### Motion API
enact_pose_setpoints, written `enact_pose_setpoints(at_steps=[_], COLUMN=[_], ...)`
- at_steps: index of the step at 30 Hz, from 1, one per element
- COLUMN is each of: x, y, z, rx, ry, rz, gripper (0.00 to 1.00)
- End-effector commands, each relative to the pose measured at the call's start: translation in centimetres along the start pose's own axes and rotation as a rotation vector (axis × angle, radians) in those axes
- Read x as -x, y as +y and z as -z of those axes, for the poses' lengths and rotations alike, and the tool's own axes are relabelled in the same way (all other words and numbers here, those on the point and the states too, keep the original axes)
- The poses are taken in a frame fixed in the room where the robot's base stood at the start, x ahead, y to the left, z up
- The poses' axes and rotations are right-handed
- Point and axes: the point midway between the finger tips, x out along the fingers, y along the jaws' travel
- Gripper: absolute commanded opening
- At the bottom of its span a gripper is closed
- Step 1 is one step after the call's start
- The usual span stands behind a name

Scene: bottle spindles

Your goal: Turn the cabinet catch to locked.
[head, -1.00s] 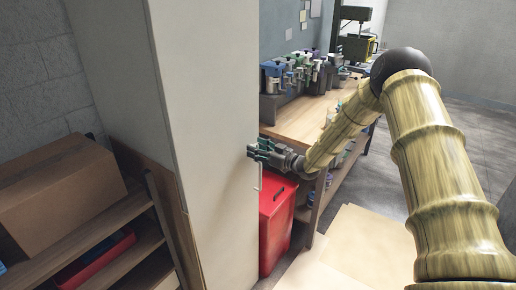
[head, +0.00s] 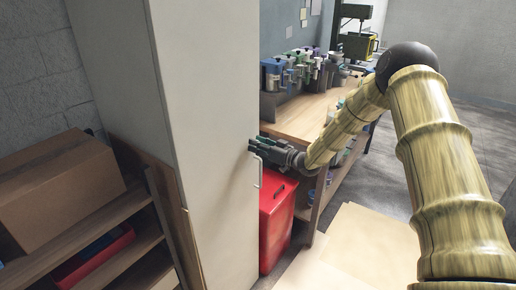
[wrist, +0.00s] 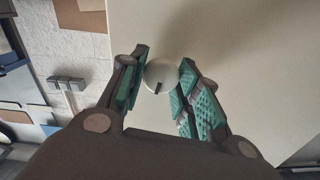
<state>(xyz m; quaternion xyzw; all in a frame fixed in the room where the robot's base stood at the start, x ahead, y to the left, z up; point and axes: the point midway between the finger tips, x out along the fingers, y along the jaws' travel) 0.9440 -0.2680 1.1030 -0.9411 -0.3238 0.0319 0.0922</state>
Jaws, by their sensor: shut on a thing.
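The cabinet (head: 205,120) is a tall off-white block in the middle of the head view. Its catch (wrist: 160,73) is a round pale knob with a short dark mark near its lower edge in the wrist view. My gripper (wrist: 161,78) is shut on the knob, with a green-padded finger on each side of it. In the head view my gripper (head: 257,146) is at the cabinet's right edge, and the knob is hidden there. A thin handle (head: 258,172) shows just below the fingers. I cannot tell whether the catch stands at locked.
A red bin (head: 276,222) stands below my gripper. A wooden workbench (head: 300,118) with several bottle-like items is behind it. A shelf with a cardboard box (head: 60,195) is at the left. Flat cardboard (head: 350,240) lies on the floor.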

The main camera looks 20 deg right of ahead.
Motion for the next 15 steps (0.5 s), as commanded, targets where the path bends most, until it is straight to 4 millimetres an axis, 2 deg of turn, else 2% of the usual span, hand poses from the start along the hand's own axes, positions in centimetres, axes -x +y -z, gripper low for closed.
enact_pose_setpoints(at_steps=[15], x=[0.01], y=[0.37], z=[0.00], rx=[-0.483], ry=[0.003], rz=[-0.002], gripper=[0.09])
